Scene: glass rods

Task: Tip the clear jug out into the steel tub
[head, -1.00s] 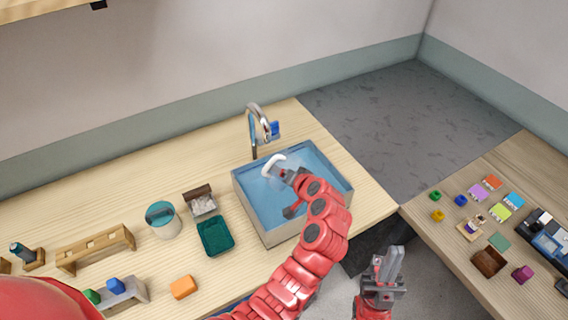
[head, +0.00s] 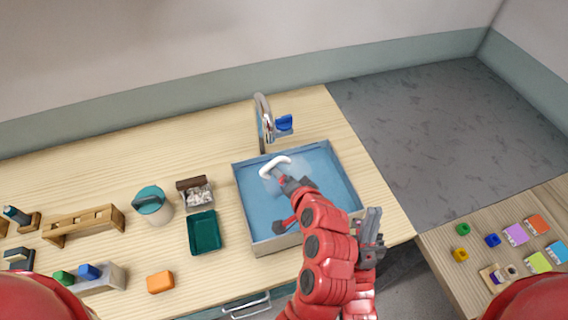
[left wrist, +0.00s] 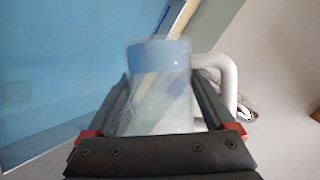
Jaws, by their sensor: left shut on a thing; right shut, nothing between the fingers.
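The steel tub (head: 277,242) is a square basin with a blue inside, set in the counter under the tap. The clear jug (left wrist: 158,95) is see-through with a white handle (left wrist: 228,82). In the head view the white handle (head: 274,164) shows over the tub's left part, and the jug's body is hard to make out. My left gripper (head: 283,181) is shut on the jug above the tub. How far the jug is tilted I cannot tell. My right gripper (head: 372,222) is shut and empty, partly behind my left arm, at the tub's right.
A tap (head: 263,120) with a blue handle stands behind the tub. A teal tray (head: 203,233), a teal-topped container (head: 154,204) and a box of pale bits (head: 197,193) stand left of it. An orange block (head: 160,282) lies nearer. A second table with small coloured items is at right.

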